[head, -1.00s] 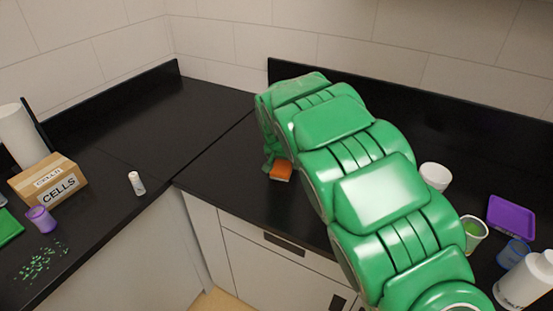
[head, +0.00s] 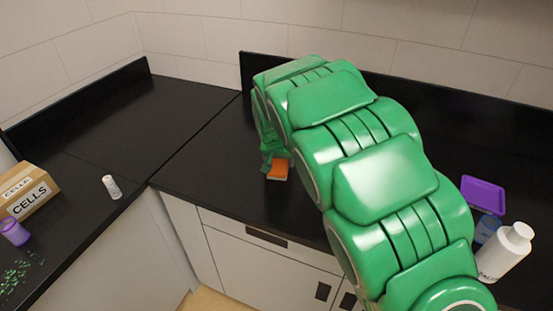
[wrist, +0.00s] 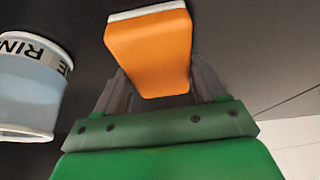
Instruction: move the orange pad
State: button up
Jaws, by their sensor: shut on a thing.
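The orange pad (wrist: 148,52), with a white layer along one edge, is between the two grey fingers of my gripper (wrist: 160,88) in the wrist view. The fingers are shut on its sides. In the head view the orange pad (head: 278,169) shows below the end of my green arm, over the black counter. My gripper (head: 270,158) is mostly hidden there by the arm. I cannot tell whether the pad touches the counter.
A blue-white container lettered "RIN" (wrist: 30,85) stands close left of my gripper in the wrist view. A white bottle (head: 506,252), a purple tray (head: 483,194) and a blue cup (head: 487,229) are at right. A CELLS box (head: 27,190) and small white vial (head: 111,187) are on the left counter.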

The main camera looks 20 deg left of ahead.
aim_at(278, 167)
jog(key=shift+f, duration=0.1)
jog(key=o, duration=1.1)
jog(key=shift+v, duration=4)
jog(key=shift+d, duration=0.1)
